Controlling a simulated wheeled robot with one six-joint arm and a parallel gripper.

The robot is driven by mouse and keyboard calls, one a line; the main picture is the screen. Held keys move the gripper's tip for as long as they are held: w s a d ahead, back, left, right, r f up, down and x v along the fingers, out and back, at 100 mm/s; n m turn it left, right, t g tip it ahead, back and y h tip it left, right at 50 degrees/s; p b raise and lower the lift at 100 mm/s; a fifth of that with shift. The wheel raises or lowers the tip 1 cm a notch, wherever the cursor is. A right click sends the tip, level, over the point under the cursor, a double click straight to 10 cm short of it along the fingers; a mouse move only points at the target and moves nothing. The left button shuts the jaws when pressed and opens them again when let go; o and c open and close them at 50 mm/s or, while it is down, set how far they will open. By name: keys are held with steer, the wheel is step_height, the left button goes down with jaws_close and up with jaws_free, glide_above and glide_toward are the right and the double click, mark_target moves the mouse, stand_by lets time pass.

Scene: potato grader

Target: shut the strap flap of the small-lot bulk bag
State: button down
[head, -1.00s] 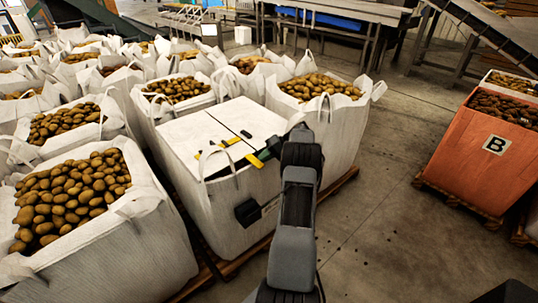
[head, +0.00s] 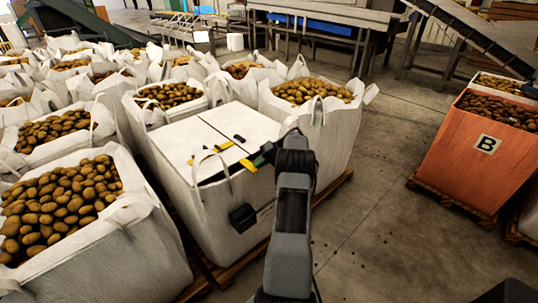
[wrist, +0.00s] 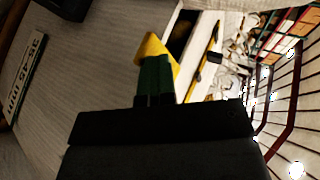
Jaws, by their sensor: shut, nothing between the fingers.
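The small-lot bulk bag (head: 225,205) is white, with a flat, pale top split by a dark seam. Two yellow pieces lie on its top: a strap (head: 212,152) near the middle and a tab (head: 248,165) at the right front edge. My gripper (head: 264,156) is shut and empty at that edge, right beside the yellow tab. In the wrist view its green fingertips (wrist: 155,78) are together, with the yellow tab (wrist: 155,47) just beyond them. I cannot tell whether they touch.
Open bulk bags full of potatoes stand left (head: 68,200) and behind (head: 315,90). A loose handle loop (head: 213,168) rises at the bag's near edge. An orange box marked B (head: 470,160) stands right. The floor (head: 375,200) between is clear.

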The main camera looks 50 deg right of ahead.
steer(key=r+p+v, duration=0.1)
steer(key=p+v, duration=0.1)
steer(key=v, duration=1)
steer(key=shift+w+a, duration=0.2)
steer(key=shift+w, duration=0.25)
